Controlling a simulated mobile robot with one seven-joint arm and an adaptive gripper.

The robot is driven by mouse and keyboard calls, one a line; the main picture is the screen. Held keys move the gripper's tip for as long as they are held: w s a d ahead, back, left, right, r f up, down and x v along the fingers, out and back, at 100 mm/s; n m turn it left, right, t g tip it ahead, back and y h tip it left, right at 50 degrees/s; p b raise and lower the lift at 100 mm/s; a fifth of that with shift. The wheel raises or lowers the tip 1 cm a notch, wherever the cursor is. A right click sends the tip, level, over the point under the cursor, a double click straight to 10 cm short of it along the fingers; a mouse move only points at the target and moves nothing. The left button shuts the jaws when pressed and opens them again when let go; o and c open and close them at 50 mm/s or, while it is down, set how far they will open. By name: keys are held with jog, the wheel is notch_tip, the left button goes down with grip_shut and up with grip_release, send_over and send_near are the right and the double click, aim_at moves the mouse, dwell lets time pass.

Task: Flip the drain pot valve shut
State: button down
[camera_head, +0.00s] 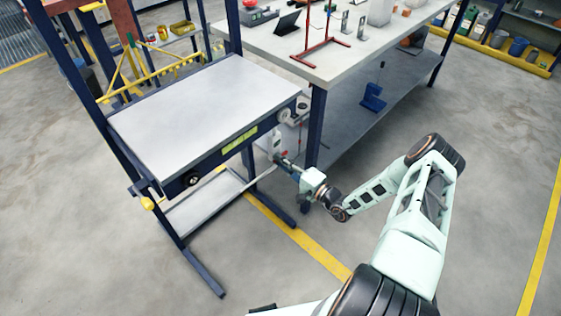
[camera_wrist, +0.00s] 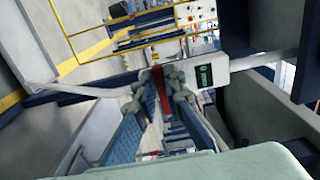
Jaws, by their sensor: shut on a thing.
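The drain pot (camera_head: 277,142) is a small pale body below the right end of the rack's tabletop, beside its blue leg. Its valve handle appears as a red lever (camera_wrist: 161,88) in the wrist view, with only a small red spot showing in the head view. My gripper (camera_head: 281,159) reaches in from the right at the pot's lower side. In the wrist view, my gripper's fingertips (camera_wrist: 158,84) are shut on the red lever, one on each side. The valve body behind the fingers is mostly hidden, so I cannot tell how far the lever is turned.
The rack's flat grey top (camera_head: 205,100) and its blue legs stand to the left. A white workbench (camera_head: 330,62) with a red stand (camera_head: 315,45) is behind, its leg close to my gripper. A white box with a green display (camera_wrist: 203,75) is beside the lever. Floor at right is clear.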

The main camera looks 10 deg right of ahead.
jog(key=c, duration=2)
grip_release()
jog(key=shift+s+d, duration=0.1)
jog(key=v, duration=1.2)
